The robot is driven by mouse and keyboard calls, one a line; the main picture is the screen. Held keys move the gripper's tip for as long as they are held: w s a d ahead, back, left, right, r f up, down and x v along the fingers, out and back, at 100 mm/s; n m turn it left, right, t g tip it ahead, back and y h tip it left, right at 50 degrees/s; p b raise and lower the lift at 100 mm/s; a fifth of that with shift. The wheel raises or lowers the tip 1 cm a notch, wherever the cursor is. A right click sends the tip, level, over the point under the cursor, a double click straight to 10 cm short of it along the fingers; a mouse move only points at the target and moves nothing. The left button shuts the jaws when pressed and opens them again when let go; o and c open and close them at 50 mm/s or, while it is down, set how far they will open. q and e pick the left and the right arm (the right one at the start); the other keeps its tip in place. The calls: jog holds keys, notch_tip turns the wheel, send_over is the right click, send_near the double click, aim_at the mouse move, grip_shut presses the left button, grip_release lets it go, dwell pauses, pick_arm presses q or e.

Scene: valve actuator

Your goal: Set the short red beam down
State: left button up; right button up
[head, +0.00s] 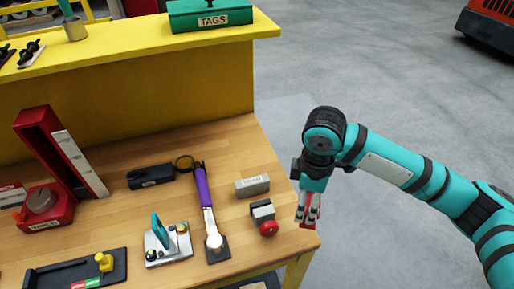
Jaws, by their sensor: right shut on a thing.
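The short red beam (313,213) is a small red piece between the fingers of my right gripper (308,208). The gripper is shut on it and points down at the right edge of the wooden workbench (222,150), near the front corner. Most of the beam is hidden by the fingers. I cannot tell whether it touches the bench top. My left gripper is not in view.
Left of my right gripper stand a grey block with a red knob (268,222) and a flat grey block (252,186). A purple-handled tool (203,188) lies further left. A yellow shelf (130,110) holding a green TAGS box (210,15) runs along the back.

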jog(key=w+a+r+n+p, duration=0.2)
jog(key=w+a+n+p, duration=0.2)
jog(key=n, duration=0.8)
jog(key=w+a+r+n+p, duration=0.3)
jog(key=a+n, duration=0.4)
jog(key=n, duration=0.5)
jog(key=shift+w+a+p, duration=0.15)
jog(key=shift+w+p, duration=0.2)
jog(key=shift+w, duration=0.25)
jog(key=shift+r, duration=0.1)
notch_tip(320, 180, down, 6)
jog(key=shift+r+b, duration=0.1)
jog(key=shift+b, duration=1.1)
jog(key=shift+p, duration=0.75)
